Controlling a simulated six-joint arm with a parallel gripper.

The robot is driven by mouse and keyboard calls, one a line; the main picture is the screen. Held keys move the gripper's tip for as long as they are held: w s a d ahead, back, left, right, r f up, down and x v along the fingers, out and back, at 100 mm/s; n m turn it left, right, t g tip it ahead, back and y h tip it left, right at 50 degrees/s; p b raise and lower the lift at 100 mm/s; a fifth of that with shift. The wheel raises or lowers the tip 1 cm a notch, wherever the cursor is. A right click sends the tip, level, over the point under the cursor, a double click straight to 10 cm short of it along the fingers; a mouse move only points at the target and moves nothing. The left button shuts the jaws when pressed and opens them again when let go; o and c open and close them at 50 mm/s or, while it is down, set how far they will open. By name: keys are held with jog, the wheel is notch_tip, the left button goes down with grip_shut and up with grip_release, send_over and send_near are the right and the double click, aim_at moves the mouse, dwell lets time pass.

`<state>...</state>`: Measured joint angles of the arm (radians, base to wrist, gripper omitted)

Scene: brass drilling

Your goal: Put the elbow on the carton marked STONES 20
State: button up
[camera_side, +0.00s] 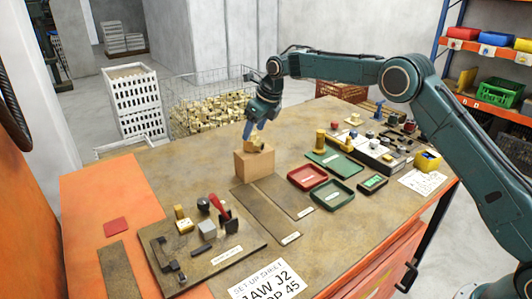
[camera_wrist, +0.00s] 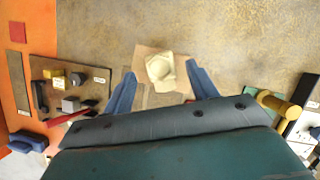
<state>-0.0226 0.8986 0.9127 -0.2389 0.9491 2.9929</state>
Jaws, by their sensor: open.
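The elbow (camera_side: 257,147), a pale brass bent fitting, sits on top of a brown cardboard carton (camera_side: 253,165) near the table's far edge. In the wrist view the elbow (camera_wrist: 160,72) lies on the carton top (camera_wrist: 145,54), between my two blue fingers in the picture. My gripper (camera_side: 252,131) is open just above the carton, with a gap between each finger and the elbow in the wrist view. No marking on the carton can be read.
Dark flat strips (camera_side: 270,205) lie in front of the carton. Red (camera_side: 307,177) and green (camera_side: 333,194) trays stand to the right. A tool board (camera_side: 165,240) is at front left. A wire basket (camera_side: 210,105) of brass parts stands behind the table.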

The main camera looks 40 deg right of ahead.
aim_at(260, 142)
jog(key=shift+v, duration=1.75)
jog(key=shift+s+r+n, duration=0.25)
jog(key=shift+r+n, duration=0.05)
jog(key=shift+r, duration=0.05)
jog(key=s+d+r+n+t, duration=0.1)
jog(key=s+r+n, duration=0.6)
jog(key=s, duration=0.4)
jog(key=s+d+r+n, duration=0.2)
jog(key=s+r+n, duration=0.55)
jog(key=s, duration=0.35)
jog(key=s+d+f+n+h, duration=0.1)
jog(key=s+f+n, duration=0.2)
jog(key=s+n, duration=0.5)
jog(key=s+d+f+n, duration=0.1)
jog(key=s+f+n, duration=0.3)
jog(key=s, duration=1.5)
jog(key=n, duration=0.4)
jog(key=shift+f+t+h, duration=0.2)
jog(key=shift+t+h, duration=0.1)
jog(key=shift+h, duration=0.1)
jog(key=shift+d+n, duration=0.15)
jog(key=shift+n, duration=0.1)
